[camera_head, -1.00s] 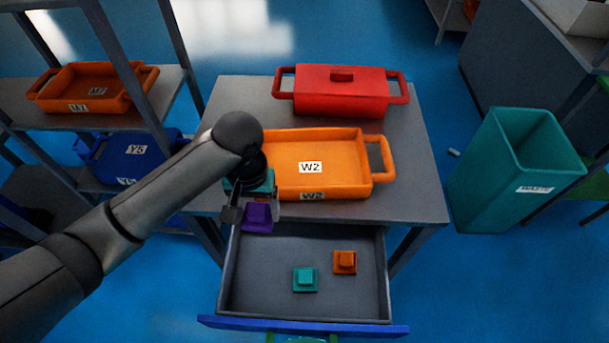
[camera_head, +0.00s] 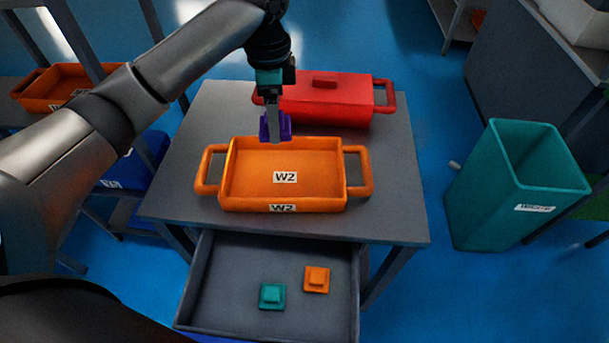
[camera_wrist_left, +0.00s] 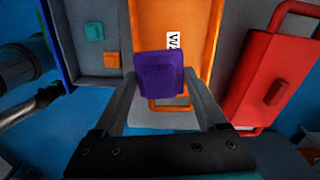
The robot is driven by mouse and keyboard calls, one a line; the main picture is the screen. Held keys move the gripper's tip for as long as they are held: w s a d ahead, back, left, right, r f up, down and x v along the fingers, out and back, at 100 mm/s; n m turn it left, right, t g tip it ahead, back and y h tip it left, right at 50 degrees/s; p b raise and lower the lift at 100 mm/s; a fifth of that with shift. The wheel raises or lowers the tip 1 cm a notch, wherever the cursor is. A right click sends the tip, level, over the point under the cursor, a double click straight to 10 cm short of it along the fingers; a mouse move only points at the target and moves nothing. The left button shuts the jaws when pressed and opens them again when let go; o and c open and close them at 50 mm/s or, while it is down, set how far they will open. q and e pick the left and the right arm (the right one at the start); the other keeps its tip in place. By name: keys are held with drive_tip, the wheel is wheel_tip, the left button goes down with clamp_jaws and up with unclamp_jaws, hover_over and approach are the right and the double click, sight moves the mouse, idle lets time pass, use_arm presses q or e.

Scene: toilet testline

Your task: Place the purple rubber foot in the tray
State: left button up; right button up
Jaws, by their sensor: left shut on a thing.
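The purple rubber foot (camera_head: 285,128) is held in my left gripper (camera_head: 275,122), which is shut on it. It also shows between the fingers in the left wrist view (camera_wrist_left: 160,75). The orange tray (camera_head: 358,190), labelled W2, sits on the grey table and is empty. In the head view the foot appears over the tray's far rim; it is held up, apart from the tray floor. The tray also shows beyond the foot in the left wrist view (camera_wrist_left: 150,30). My right gripper is not in view.
A red lidded box (camera_head: 335,100) stands behind the tray. The open drawer (camera_head: 225,270) below holds a teal foot (camera_head: 272,296) and an orange foot (camera_head: 317,279). A teal waste bin (camera_head: 510,210) stands at right. The table (camera_head: 395,200) is clear right of the tray.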

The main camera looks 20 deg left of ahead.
sight(285, 187)
use_arm(q)
drive_tip(key=shift+w+d+r+m, duration=0.2)
drive_tip(key=shift+w+r+m, duration=0.1)
drive_tip(key=shift+w+m, duration=0.1)
wheel_tip(285, 187, down, 20)
drive_tip(key=b, duration=0.4)
drive_tip(key=shift+r+b, duration=0.1)
drive_tip(key=shift+b, duration=0.25)
drive_tip(key=o, duration=1.4)
wheel_tip(285, 187, up, 12)
drive_tip(key=p, duration=0.3)
